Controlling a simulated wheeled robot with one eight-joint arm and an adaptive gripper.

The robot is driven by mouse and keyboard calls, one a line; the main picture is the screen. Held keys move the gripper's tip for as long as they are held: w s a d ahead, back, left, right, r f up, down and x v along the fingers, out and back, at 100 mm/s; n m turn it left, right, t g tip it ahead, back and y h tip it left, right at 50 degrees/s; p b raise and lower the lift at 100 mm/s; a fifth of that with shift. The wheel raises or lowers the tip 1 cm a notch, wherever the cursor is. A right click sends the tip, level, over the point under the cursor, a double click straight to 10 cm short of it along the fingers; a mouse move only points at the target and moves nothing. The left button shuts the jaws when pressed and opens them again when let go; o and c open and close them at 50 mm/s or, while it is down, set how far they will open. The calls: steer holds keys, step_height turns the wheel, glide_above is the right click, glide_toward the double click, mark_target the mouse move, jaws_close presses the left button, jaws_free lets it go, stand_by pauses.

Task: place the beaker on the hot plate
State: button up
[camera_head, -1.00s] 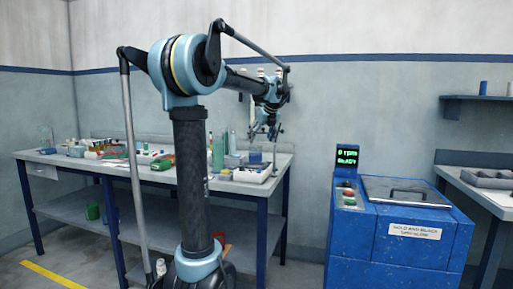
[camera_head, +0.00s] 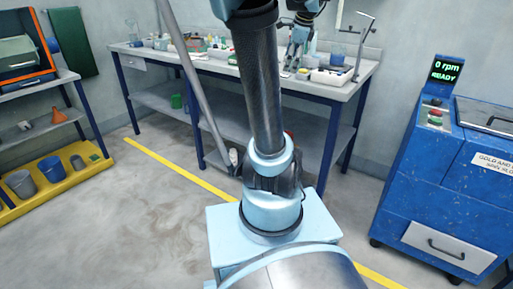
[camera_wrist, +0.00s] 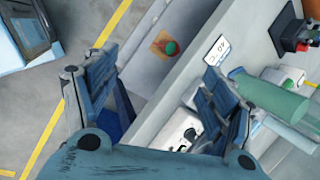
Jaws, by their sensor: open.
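Another clear glass vessel (camera_head: 132,32) stands at the far left end. My gripper (camera_head: 295,62) hangs over the bench, left of the beaker, with its fingers apart and nothing between them. In the wrist view my gripper (camera_wrist: 160,85) is spread above the bench's edge, and a white device (camera_wrist: 180,130) shows beyond the fingers.
A green cylinder (camera_wrist: 270,95) lies close to my right finger in the wrist view. Small items crowd the bench top (camera_head: 185,58). A metal stand (camera_head: 360,45) rises at the right end. A blue machine (camera_head: 440,165) stands to the right.

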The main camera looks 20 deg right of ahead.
steer(key=s+a+f+n+g, duration=0.1)
steer(key=s+a+f+n, duration=0.85)
steer(key=a, duration=0.35)
steer(key=s+a+f+n, duration=0.3)
steer(key=s+f+n, duration=0.3)
steer(key=f, duration=0.1)
steer(key=s+a+f+n+g, duration=0.1)
steer(key=s+a+f+n, duration=0.2)
steer(key=s+f+n, duration=0.2)
step_height(320, 180, down, 2)
steer(key=shift+s+f+n+h, duration=0.1)
steer(key=shift+s+n+h, duration=0.3)
steer(key=shift+n, duration=0.65)
steer(key=shift+w+f, duration=0.15)
steer(key=shift+w, duration=0.3)
